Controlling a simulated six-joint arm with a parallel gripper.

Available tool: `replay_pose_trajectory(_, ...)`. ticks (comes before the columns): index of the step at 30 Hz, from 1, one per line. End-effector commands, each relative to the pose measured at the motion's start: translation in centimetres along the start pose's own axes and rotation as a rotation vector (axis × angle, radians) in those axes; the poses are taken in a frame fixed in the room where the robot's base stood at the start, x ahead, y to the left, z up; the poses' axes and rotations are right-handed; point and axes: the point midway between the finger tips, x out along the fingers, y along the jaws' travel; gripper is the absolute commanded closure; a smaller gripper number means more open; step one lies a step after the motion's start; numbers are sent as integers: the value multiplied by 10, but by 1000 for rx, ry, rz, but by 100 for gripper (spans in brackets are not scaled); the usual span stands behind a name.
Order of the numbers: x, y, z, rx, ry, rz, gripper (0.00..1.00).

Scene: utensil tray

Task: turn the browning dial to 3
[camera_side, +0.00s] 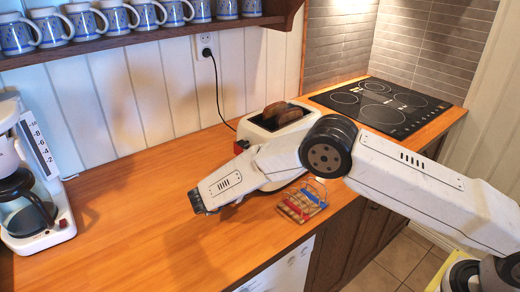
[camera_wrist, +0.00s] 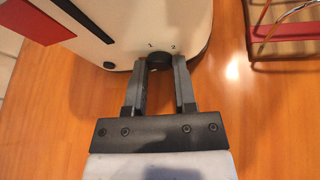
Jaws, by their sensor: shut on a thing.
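The cream toaster (camera_side: 252,133) stands at the back of the counter with browned bread in its slots, partly hidden behind my arm. The wrist view shows its cream body (camera_wrist: 120,18) from above. The dark browning dial (camera_wrist: 157,60) is low on its near face. The marks 1 and 2 show above the dial; I cannot see a 3 or a pointer. My gripper (camera_wrist: 159,66) has one finger on each side of the dial and is shut on it.
A wire rack (camera_side: 302,201) with red and blue parts stands close by at the counter's front edge; it also shows in the wrist view (camera_wrist: 285,48). A coffee maker (camera_side: 38,190) is at left, a black hob (camera_side: 385,105) at back right. The left-middle counter is clear.

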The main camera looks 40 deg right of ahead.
Motion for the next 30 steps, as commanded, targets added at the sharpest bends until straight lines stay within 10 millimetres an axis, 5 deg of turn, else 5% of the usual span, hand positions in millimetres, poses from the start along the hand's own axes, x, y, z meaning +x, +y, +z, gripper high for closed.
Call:
replay_pose_trajectory(26,0,3,0,-233,22,-101,100)
replay_pose_trajectory(27,0,3,0,-233,22,-100,57)
replay_pose_trajectory(30,0,3,0,-232,22,-101,31)
